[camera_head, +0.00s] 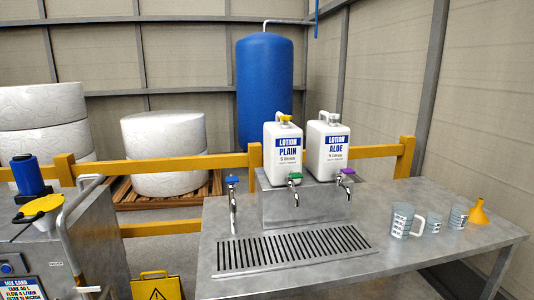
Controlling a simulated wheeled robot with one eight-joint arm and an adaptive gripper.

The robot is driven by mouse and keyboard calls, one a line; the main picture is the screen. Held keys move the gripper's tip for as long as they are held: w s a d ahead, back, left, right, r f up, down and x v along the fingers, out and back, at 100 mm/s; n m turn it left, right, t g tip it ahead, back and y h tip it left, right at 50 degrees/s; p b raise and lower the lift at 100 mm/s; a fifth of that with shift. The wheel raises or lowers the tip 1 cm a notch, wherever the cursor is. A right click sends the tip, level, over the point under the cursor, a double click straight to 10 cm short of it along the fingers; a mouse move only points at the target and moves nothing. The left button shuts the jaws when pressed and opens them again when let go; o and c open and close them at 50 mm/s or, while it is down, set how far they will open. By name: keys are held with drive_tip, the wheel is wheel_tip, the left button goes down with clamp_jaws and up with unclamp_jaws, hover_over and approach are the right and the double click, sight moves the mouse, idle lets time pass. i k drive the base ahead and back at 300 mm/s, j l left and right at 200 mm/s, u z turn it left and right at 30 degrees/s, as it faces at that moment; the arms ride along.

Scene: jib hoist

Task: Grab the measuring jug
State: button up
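The measuring jug (402,221) is a grey, marked jug standing upright on the right part of the metal table (420,262). Its white handle points to the right. Nothing covers it in the head view. My gripper is not in view.
Two smaller marked cups (432,225) and (458,216) and an orange funnel (479,212) stand right of the jug. Two lotion containers (283,152) and (327,151) with taps stand on a metal block (276,209) behind a drain grate (291,249). A yellow rail (180,165) runs behind.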

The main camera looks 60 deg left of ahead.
sight(403, 215)
drive_tip(key=u, duration=2.15)
